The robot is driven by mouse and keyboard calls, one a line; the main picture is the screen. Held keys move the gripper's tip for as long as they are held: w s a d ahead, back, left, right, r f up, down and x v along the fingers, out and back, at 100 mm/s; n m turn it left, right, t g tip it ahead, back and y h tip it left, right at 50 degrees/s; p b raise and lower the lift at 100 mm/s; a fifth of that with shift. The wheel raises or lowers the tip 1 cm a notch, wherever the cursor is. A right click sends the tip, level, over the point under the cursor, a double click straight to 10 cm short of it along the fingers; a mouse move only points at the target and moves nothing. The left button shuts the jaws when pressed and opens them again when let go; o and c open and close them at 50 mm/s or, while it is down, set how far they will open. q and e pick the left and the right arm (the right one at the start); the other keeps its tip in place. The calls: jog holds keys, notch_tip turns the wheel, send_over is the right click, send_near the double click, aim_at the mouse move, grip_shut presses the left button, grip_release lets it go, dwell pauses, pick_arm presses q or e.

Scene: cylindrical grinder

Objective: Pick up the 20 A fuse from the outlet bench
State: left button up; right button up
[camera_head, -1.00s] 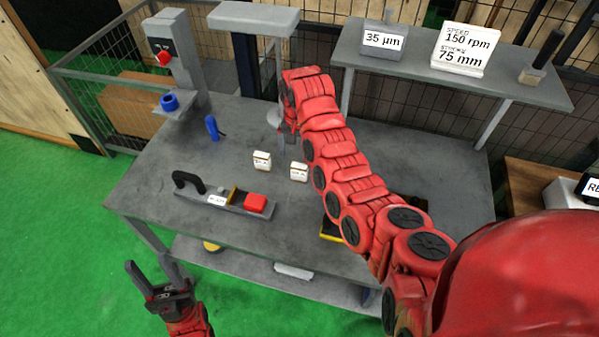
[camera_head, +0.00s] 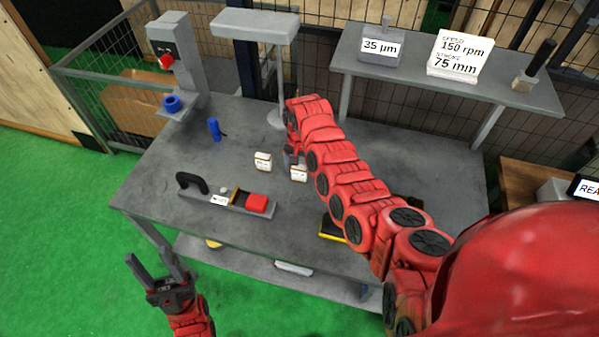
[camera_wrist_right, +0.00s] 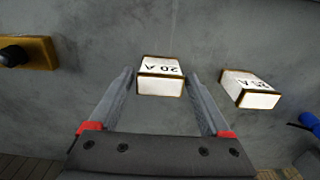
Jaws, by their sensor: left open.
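The 20 A fuse (camera_wrist_right: 160,76) is a small white block with brown edges and a "20 A" label. It lies on the grey bench and also shows in the head view (camera_head: 299,174). My right gripper (camera_wrist_right: 161,82) is open, its two fingers on either side of the fuse with visible gaps; contact does not show. In the head view the right gripper (camera_head: 292,156) is just behind the fuse and partly hidden by its arm. My left gripper (camera_head: 158,264) is open and empty, in front of the bench's left front edge.
A second similar fuse (camera_wrist_right: 250,89) lies beside it; its label is hard to read. A tray with a black handle and red block (camera_head: 257,203), a blue cylinder (camera_head: 214,129) and a yellow-edged item (camera_head: 331,230) are on the bench (camera_head: 160,165). A raised shelf (camera_head: 420,72) stands behind.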

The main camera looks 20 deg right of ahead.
jog(key=c, duration=1.2)
jog(key=shift+r, duration=0.15)
